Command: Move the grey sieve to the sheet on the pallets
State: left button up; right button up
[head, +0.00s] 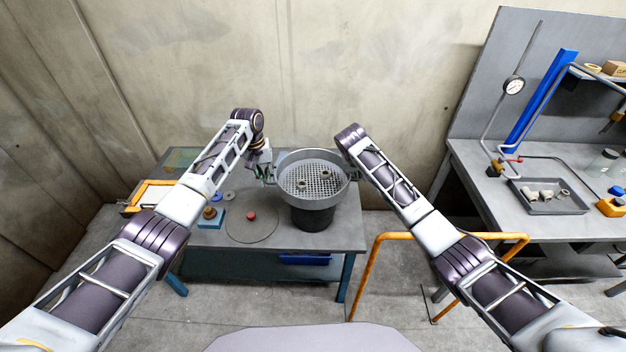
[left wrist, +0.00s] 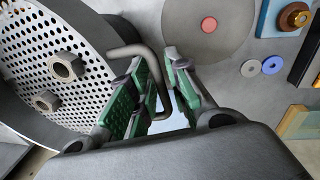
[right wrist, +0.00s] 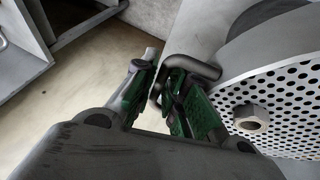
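The grey sieve (head: 313,182) is a round pan with a perforated floor, sitting on top of a dark bucket (head: 313,217) on the workbench. Two hex nuts (head: 302,185) lie in it. My left gripper (head: 265,173) is at the sieve's left handle; in the left wrist view the handle (left wrist: 128,50) passes between the parted green-padded fingers (left wrist: 165,95). My right gripper (head: 352,172) is at the right side; in the right wrist view the other handle (right wrist: 195,66) reaches between its parted fingers (right wrist: 155,105). I see no sheet on pallets.
The workbench (head: 343,235) also holds a flat disc (head: 252,228) with a red centre, and small parts left of it. An orange rail (head: 375,265) stands in front right. A second bench (head: 480,165) with a grey tray (head: 550,205) is at the right. A concrete wall is behind.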

pick_arm(q)
grip_shut()
pick_arm(e)
grip_shut()
pick_arm(q)
jog(key=shift+r, duration=0.25)
pick_arm(e)
jog(key=shift+r, duration=0.3)
